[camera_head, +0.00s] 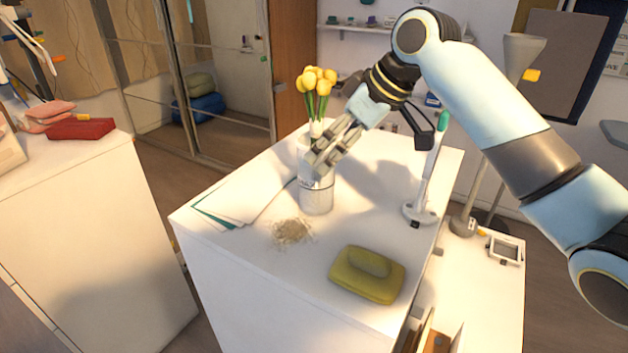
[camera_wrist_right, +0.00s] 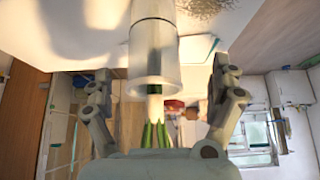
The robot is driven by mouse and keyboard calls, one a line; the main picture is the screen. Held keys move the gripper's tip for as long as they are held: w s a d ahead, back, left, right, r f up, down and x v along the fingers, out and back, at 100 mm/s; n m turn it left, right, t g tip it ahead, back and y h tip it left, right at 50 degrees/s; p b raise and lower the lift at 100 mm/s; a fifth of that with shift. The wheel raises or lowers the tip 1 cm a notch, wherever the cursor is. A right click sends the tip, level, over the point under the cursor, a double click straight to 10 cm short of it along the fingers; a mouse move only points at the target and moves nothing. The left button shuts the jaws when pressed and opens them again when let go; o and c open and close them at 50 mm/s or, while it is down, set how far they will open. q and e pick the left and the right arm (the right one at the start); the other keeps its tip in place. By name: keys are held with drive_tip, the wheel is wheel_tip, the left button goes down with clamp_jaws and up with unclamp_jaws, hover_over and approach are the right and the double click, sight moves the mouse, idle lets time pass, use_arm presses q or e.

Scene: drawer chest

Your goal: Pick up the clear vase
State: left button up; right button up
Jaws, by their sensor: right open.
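The clear vase (camera_head: 316,190) stands upright on the white chest top with yellow tulips (camera_head: 316,82) in it. My right gripper (camera_head: 322,160) is open at the vase's upper part, its fingers in front of the glass in the head view. In the right wrist view the vase (camera_wrist_right: 153,50) lies between the two open fingers of the gripper (camera_wrist_right: 160,95), with gaps on both sides. Green stems show below the rim there. I see no finger touching the glass. My left gripper is not in view.
A yellow-green soap dish-like object (camera_head: 367,274) and a small beige heap (camera_head: 291,232) lie in front of the vase. Papers (camera_head: 232,203) lie to its left. A white stand (camera_head: 421,212) is at the right edge. The front middle is partly clear.

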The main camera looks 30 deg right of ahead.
sight(319, 163)
drive_tip(key=x, duration=0.3)
drive_tip(key=p+x, duration=0.1)
drive_tip(key=x, duration=0.2)
drive_tip(key=shift+w+d, duration=0.2)
drive_tip(key=shift+w, duration=0.2)
drive_tip(key=shift+w+f, duration=0.2)
drive_tip(key=shift+f, duration=0.15)
drive_tip(key=shift+s, duration=0.1)
drive_tip(key=shift+c, duration=0.7)
drive_tip(key=c, duration=1.3)
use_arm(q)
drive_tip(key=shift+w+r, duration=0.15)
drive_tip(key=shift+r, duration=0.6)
use_arm(e)
drive_tip(key=shift+r, duration=0.1)
drive_tip(key=shift+c, duration=0.5)
